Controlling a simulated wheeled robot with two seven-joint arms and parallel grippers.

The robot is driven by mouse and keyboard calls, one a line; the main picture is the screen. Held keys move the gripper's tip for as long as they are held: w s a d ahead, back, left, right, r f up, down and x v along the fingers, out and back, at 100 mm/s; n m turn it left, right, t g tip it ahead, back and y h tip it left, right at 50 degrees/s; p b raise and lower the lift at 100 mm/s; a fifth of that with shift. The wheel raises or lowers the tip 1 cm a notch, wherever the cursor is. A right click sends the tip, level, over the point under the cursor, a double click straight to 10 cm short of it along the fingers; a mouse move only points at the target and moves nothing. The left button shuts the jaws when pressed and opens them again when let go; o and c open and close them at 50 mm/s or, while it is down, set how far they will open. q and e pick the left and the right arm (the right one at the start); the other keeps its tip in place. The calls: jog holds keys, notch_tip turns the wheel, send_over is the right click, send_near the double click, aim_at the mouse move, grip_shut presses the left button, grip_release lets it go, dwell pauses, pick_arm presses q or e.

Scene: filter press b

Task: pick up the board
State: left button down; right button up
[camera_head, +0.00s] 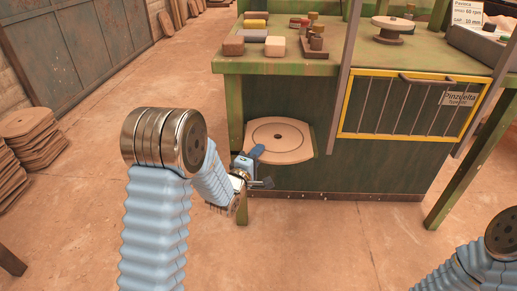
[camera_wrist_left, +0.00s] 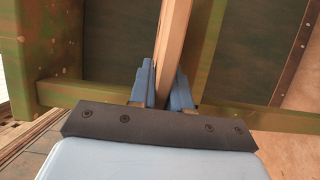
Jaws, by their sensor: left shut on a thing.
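The board (camera_head: 283,134) is a flat, light wooden piece with curved sides and a dark round mark in its middle. It leans or stands low in front of the green bench's dark side panel. My left gripper (camera_head: 256,163) is at the board's left edge. In the left wrist view, the two blue fingers of my left gripper (camera_wrist_left: 163,88) are shut on the board (camera_wrist_left: 174,40), which shows edge-on between them. My right gripper is out of view; only part of my right arm shows at the lower right.
The green bench (camera_head: 340,66) carries several small blocks, a spool-like piece (camera_head: 392,28) and a sign. A yellow-framed barred guard (camera_head: 408,104) hangs at its front right. Stacked boards (camera_head: 38,140) stand at the far left. A bench leg (camera_head: 242,205) is close to my left gripper. The front floor is clear.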

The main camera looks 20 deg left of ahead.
pick_arm(q)
jog(key=s, duration=0.2)
jog(key=s+d, duration=0.1)
jog(key=s, duration=0.2)
jog(key=s+d, duration=0.1)
jog(key=s, duration=0.2)
jog(key=shift+s+d+b, duration=0.1)
jog(key=shift+b, duration=0.3)
jog(key=shift+s+d+p, duration=0.25)
jog(key=shift+s+p, duration=0.6)
jog(key=shift+p, duration=1.35)
jog(key=shift+s+d+p, duration=0.3)
jog(key=shift+s+p, duration=0.6)
jog(key=shift+p, duration=1.35)
jog(key=shift+s+d+p, duration=0.25)
jog(key=shift+s+p, duration=0.6)
jog(key=shift+p, duration=1.35)
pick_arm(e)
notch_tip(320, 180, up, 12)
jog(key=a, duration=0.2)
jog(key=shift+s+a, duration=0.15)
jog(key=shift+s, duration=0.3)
